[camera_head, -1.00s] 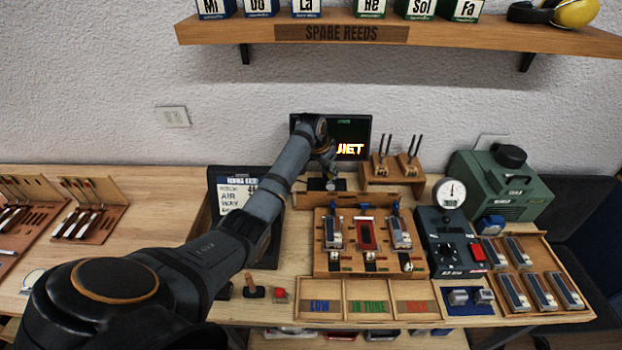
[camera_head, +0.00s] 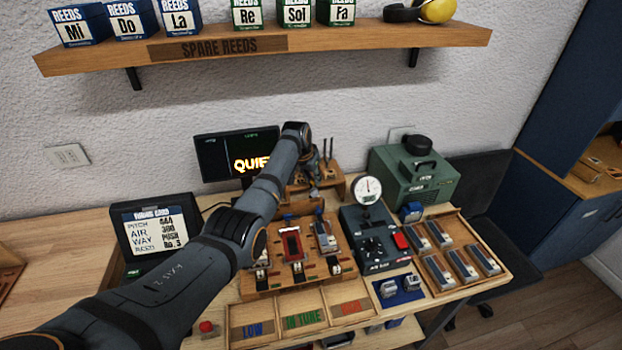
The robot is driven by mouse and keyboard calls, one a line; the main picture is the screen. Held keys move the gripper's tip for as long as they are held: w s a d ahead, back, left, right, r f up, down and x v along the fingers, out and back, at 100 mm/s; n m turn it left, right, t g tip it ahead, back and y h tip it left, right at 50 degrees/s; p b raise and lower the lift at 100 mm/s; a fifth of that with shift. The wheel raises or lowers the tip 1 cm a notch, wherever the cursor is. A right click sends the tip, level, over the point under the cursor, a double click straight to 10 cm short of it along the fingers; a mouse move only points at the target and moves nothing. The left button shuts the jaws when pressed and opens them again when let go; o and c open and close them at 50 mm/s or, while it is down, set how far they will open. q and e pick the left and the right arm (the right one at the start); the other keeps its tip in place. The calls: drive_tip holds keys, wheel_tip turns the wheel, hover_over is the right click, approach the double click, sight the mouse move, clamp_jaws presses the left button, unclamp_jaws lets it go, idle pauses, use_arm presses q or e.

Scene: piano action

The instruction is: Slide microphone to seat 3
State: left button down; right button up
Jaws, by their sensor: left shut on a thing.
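My left gripper (camera_head: 315,182) is behind the wooden block with the reed seats (camera_head: 308,275), shut, close behind the seat at the right end. What it grips, the microphone, is mostly hidden by the gripper and arm. The block holds a red piece (camera_head: 292,243) in the middle seat and a grey metal piece (camera_head: 325,236) in the right seat. The left seat is largely covered by my left arm. My right gripper is out of view.
A monitor (camera_head: 215,160) with glowing letters stands behind my arm. A wooden holder with upright tools (camera_head: 330,182) is close behind the gripper. A black gauge box (camera_head: 372,240) stands right of the block; a green machine (camera_head: 415,180) is farther back.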

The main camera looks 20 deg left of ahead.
use_arm(q)
drive_tip(key=shift+w+d+r, duration=0.1)
drive_tip(key=shift+d, duration=0.05)
drive_tip(key=c, duration=1.2)
unclamp_jaws()
drive_tip(key=shift+w, duration=0.1)
drive_tip(key=shift+d, duration=0.15)
drive_tip(key=v, duration=1.1)
drive_tip(key=shift+s+r, duration=0.3)
drive_tip(key=shift+r, duration=0.05)
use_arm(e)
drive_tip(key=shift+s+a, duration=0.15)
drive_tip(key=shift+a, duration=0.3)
